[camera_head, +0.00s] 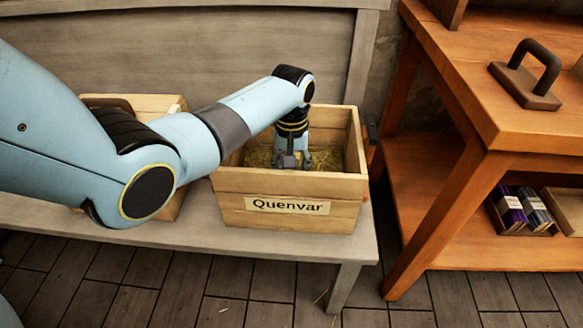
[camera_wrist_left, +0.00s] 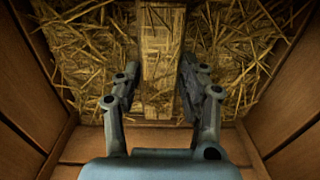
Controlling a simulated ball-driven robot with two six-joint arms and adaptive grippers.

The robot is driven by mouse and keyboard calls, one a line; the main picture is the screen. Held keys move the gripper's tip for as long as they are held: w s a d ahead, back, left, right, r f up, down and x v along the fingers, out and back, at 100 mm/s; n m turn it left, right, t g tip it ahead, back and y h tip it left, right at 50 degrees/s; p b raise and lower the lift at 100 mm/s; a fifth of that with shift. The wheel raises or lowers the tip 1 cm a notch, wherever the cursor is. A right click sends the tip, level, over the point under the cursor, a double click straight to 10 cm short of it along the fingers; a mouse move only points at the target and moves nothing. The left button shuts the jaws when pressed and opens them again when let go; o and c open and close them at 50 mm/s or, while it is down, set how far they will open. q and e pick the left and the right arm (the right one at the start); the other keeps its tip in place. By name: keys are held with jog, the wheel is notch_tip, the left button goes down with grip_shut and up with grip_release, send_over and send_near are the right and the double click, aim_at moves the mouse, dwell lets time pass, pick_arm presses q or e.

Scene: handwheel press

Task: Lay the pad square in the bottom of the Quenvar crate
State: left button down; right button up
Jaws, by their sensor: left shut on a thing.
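The Quenvar crate (camera_head: 290,222) is an open wooden box with its name label in front, standing on a grey bench. The straw pad (camera_head: 326,160) lies inside it, low between the walls. In the left wrist view, the pad (camera_wrist_left: 85,65) has a pale wooden bar (camera_wrist_left: 160,70) along its middle and straw on both sides. My left gripper (camera_head: 289,160) reaches down into the crate. In the wrist view it (camera_wrist_left: 160,90) is shut on the bar, one finger on each side. Whether the pad touches the bottom everywhere is not clear. My right gripper is not in view.
A second wooden crate (camera_head: 170,102) stands on the bench (camera_head: 190,238) at left, partly hidden by my arm. An orange table (camera_head: 545,125) at right bears a dark handled block (camera_head: 526,82). Small boxes (camera_head: 520,210) sit on its lower shelf. Crate walls (camera_wrist_left: 22,90) close around the gripper.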

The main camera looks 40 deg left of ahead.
pick_arm(q)
jog(key=shift+f, duration=0.3)
jog(key=shift+s+d+f, duration=0.1)
jog(key=shift+s+f, duration=0.15)
jog(key=shift+f, duration=0.3)
jog(key=c, duration=0.7)
grip_release()
jog(key=shift+w, duration=0.1)
jog(key=shift+o, duration=0.2)
jog(key=shift+r, duration=0.15)
jog(key=shift+w+r, duration=0.15)
jog(key=shift+r, duration=0.15)
notch_tip(320, 180, up, 11)
jog(key=shift+r, duration=0.2)
